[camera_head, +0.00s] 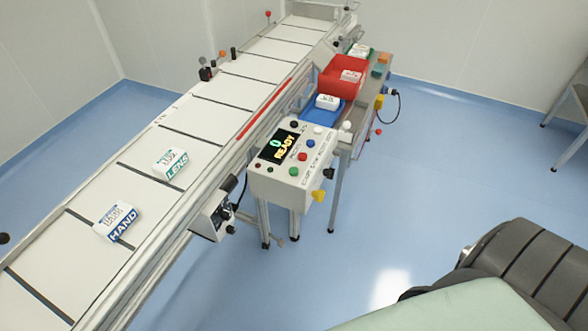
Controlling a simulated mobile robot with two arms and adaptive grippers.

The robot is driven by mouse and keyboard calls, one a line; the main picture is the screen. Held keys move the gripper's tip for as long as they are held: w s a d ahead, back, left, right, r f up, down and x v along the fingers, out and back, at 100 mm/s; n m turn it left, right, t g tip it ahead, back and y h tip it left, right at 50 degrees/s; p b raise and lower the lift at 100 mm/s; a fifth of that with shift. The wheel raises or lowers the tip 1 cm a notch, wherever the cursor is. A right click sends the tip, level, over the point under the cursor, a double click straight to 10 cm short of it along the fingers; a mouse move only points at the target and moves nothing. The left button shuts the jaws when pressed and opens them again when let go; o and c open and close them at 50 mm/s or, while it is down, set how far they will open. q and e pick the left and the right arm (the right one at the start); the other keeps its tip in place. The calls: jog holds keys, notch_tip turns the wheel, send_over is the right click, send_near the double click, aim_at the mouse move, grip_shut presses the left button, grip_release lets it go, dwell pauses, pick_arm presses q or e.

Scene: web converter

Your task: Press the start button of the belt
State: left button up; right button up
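The belt (200,121) is a long white conveyor with dark cross lines, running from lower left to the top. A white control box (290,190) stands at its right side. Its display (281,147) shows a green 0 and READY. On its sloped face are a green button (293,170), a red button (302,157) and a blue button (311,143) in a row. The small labels are too small to read, so I cannot confirm which button is start. Nothing touches the buttons. Neither of my grippers is in view.
A LENS box (170,163) and a HAND box (117,222) lie on the belt. A red bin (342,76) and a blue bin (322,107) stand behind the control box. A smaller box with a black knob (213,216) hangs on the belt's side. Blue floor (440,170) to the right is clear.

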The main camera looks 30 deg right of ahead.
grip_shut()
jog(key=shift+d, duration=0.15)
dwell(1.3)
